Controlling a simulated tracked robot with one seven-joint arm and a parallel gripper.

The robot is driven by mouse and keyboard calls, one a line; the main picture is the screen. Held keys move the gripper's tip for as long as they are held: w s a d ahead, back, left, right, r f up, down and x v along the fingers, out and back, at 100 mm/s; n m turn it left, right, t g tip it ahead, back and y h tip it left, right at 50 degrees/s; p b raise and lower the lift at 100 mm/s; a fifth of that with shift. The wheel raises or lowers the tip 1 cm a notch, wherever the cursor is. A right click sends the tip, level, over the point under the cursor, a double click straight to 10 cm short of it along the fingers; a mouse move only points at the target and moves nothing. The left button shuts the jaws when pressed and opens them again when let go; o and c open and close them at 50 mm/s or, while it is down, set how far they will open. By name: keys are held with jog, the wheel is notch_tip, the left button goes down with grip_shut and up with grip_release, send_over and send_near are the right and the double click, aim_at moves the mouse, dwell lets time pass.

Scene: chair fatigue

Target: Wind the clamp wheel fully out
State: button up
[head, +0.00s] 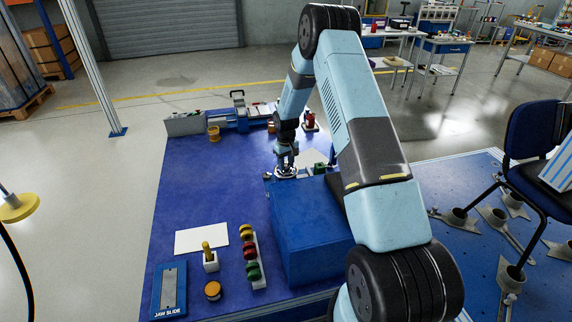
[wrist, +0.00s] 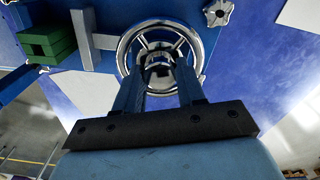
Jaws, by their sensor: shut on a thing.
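The clamp wheel is a shiny chrome handwheel (wrist: 191,37) with a round rim and spokes, at the top middle of the wrist view. It also shows in the head view (head: 285,172), small, under the end of my arm on the blue bench. My gripper (wrist: 158,66) reaches over the wheel, with its two dark fingers shut at the wheel's middle. Whether they grip the hub or a spoke is hidden by the fingers. In the head view my gripper (head: 286,163) points down onto the wheel.
A blue block (head: 310,232) stands right of centre on the bench. Near the front are a row of coloured buttons (head: 250,256), a yellow-handled piece (head: 208,256) and the jaw slide plate (head: 169,290). A chair (head: 530,135) stands at the right. The bench's left middle is clear.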

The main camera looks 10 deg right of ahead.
aim_at(286, 164)
jog(key=n, duration=0.4)
jog(key=shift+w+d+r+n, duration=0.1)
jog(key=shift+w+d+n, duration=0.05)
jog(key=shift+n, duration=0.15)
jog(key=n, duration=0.4)
jog(key=shift+n, duration=0.3)
jog(key=n, duration=0.4)
jog(key=shift+n, duration=2)
jog(key=o, duration=1.1)
jog(key=shift+c, duration=0.2)
notch_tip(286, 164, up, 14)
jog(key=shift+f, duration=0.25)
